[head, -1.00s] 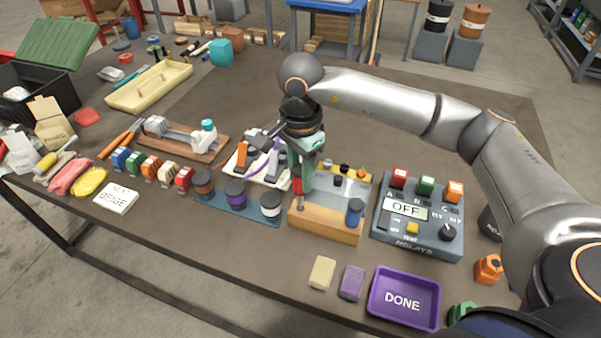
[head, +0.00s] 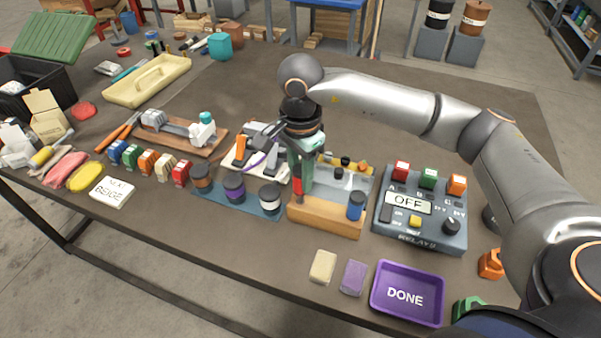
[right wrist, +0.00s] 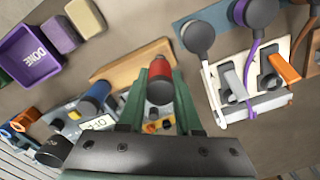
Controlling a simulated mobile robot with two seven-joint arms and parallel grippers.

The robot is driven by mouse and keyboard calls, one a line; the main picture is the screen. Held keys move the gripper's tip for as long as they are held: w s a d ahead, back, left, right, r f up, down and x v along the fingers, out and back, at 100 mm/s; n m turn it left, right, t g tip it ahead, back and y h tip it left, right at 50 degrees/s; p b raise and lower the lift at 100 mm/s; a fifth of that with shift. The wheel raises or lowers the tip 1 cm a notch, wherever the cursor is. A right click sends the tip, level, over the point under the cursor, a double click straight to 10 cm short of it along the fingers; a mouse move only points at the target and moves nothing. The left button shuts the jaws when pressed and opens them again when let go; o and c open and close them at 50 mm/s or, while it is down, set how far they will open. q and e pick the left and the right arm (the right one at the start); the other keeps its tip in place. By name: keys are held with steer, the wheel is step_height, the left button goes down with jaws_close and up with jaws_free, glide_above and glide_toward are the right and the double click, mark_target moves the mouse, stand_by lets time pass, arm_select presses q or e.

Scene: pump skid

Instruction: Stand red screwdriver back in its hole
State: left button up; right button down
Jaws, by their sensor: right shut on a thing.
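My right gripper (head: 299,176) is shut on the red screwdriver (head: 298,190) and holds it upright over the left part of the wooden tool rack (head: 322,219). The right wrist view shows the red handle (right wrist: 159,82) between my green fingers (right wrist: 158,112). The handle's lower end is close to the rack's top. The shaft below it is hardly visible, so I cannot tell how deep it sits in a hole. A blue-handled tool (head: 356,205) stands at the rack's right end. My left gripper is out of view.
The relay box (head: 421,215) stands close right of the rack, and a board with three spools (head: 234,189) close left. A white clip stand (head: 250,163) is behind left. A purple DONE tray (head: 407,293) and two sponge blocks (head: 323,267) lie in front.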

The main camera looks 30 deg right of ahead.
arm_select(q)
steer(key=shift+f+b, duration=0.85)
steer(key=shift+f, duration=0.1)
arm_select(e)
steer(key=shift+f, duration=1.05)
steer(key=c, duration=0.5)
jaws_free()
step_height(320, 180, up, 11)
steer(key=shift+r, duration=0.75)
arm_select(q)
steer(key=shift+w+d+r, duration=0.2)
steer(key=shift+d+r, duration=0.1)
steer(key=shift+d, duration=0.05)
arm_select(e)
steer(key=shift+r, duration=0.1)
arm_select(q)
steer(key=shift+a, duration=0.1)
